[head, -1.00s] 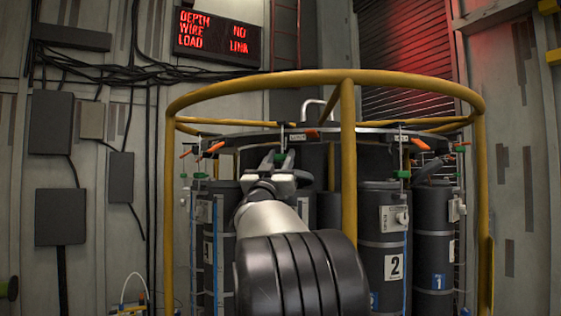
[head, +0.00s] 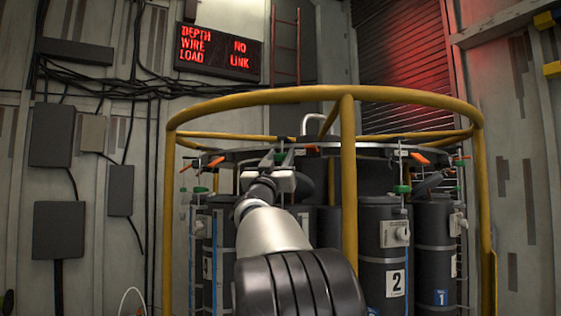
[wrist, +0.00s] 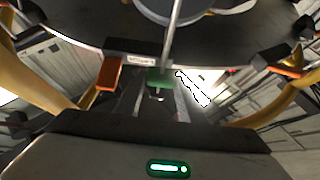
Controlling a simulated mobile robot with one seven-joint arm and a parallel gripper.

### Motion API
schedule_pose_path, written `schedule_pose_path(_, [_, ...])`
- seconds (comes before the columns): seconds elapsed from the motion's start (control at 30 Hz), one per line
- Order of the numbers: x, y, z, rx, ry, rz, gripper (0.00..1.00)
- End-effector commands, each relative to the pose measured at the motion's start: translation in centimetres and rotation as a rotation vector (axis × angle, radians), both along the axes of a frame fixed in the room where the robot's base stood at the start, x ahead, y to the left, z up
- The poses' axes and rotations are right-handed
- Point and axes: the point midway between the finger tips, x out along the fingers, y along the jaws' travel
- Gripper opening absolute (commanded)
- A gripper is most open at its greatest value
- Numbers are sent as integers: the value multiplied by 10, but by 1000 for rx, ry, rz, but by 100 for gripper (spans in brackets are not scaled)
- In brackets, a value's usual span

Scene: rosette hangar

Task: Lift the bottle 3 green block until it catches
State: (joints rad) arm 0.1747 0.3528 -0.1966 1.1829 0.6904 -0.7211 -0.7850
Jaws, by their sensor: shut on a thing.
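The green block (head: 281,157) sits at the tip of my gripper (head: 279,166), close to the underside of the dark round rim plate (head: 345,151). In the wrist view the green block (wrist: 160,77) is between the fingers of my gripper (wrist: 158,98), and a thin grey rod rises from it past the plate edge. My gripper is shut on it. A white label plate and an orange lever (wrist: 109,73) are beside the block. The bottle below is mostly hidden by my arm, and its number does not show. Whether the block is caught cannot be told.
A yellow guard rail (head: 348,180) rings the rosette, with one post right of my arm. Bottle 2 (head: 381,235) and bottle 1 (head: 433,245) stand at the right, with other green blocks (head: 402,189) above.

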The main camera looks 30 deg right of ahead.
Motion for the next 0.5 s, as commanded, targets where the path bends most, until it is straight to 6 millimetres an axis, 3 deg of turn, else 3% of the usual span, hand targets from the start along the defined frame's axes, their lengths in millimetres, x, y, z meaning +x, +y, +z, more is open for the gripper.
schedule_pose_path(0.03, [0, 0, 0, 0, 0, -1, 4])
schedule_pose_path(0.07, [0, 0, 0, 0, 0, -1, 37])
schedule_pose_path(0.17, [0, 0, -1, 1, 1, 0, 53])
schedule_pose_path(0.5, [-1, 1, -5, 1, 1, 0, 53])
